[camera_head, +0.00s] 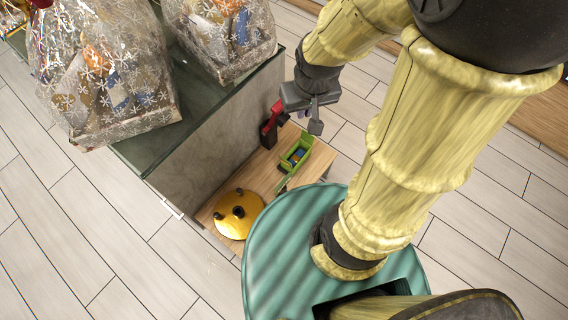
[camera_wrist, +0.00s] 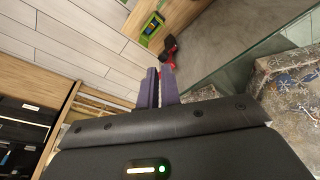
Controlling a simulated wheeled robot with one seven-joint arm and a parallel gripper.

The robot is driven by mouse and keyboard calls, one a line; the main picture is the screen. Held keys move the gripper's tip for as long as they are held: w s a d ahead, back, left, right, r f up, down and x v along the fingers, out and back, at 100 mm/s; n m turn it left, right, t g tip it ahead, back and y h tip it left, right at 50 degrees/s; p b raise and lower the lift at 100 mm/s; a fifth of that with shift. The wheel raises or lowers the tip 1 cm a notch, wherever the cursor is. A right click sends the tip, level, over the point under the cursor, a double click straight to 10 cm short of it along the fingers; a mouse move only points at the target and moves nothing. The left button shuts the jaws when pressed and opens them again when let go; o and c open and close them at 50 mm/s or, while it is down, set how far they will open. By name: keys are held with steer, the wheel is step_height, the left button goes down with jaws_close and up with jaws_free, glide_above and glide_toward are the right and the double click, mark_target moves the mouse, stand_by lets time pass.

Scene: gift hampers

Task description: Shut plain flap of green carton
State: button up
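The green carton (camera_head: 296,153) stands on a low wooden table in the head view, its top open with flaps spread out. Something blue and yellow shows inside. It also shows in the wrist view (camera_wrist: 146,36), near the top. The carton is too small to tell which flap is plain. My gripper (camera_head: 316,124) is in the air, just above and to the right of the carton in the head view, apart from it. In the wrist view its two dark purple fingers (camera_wrist: 160,70) lie side by side, closed with nothing between them.
A red and black object (camera_head: 271,122) stands beside the carton. A yellow dome with black knobs (camera_head: 238,212) sits on the wooden table (camera_head: 261,174). A glass-topped counter (camera_head: 152,150) with wrapped hampers (camera_head: 98,75) rises at the left. Tiled floor lies open around.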

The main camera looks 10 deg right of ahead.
mark_target(285, 162)
steer(key=w+a+f+n+b, duration=0.1)
steer(key=f+n+b, duration=0.1)
steer(key=f, duration=0.3)
steer(key=w+a+f+n+g+h+b, duration=0.1)
steer(key=a+f+b, duration=0.1)
steer(key=f, duration=0.4)
steer(key=w+a+f+n+g+b, duration=0.1)
steer(key=f+n+b, duration=0.1)
steer(key=f, duration=0.3)
steer(key=shift+w+a+f+n+b, duration=0.25)
steer(key=shift+a+f+n+b, duration=0.05)
steer(key=shift+a+f+b, duration=0.1)
jaws_close()
steer(key=w+a+f+n+t+h+b, duration=0.1)
steer(key=f+n+b, duration=0.4)
steer(key=f, duration=0.6)
steer(key=w+a+f+n+t+h+b, duration=0.2)
steer(key=f+n, duration=0.6)
steer(key=f, duration=0.4)
steer(key=w+a+f+n+t+h+b, duration=0.1)
steer(key=a+f+n+h+b, duration=0.3)
steer(key=f, duration=0.8)
steer(key=n+t+b, duration=0.1)
steer(key=n+b, duration=0.1)
steer(key=b, duration=0.1)
steer(key=shift+w+n+t+b, duration=0.25)
steer(key=shift+n+t+b, duration=0.05)
steer(key=shift+b, duration=0.05)
steer(key=shift+f, duration=0.15)
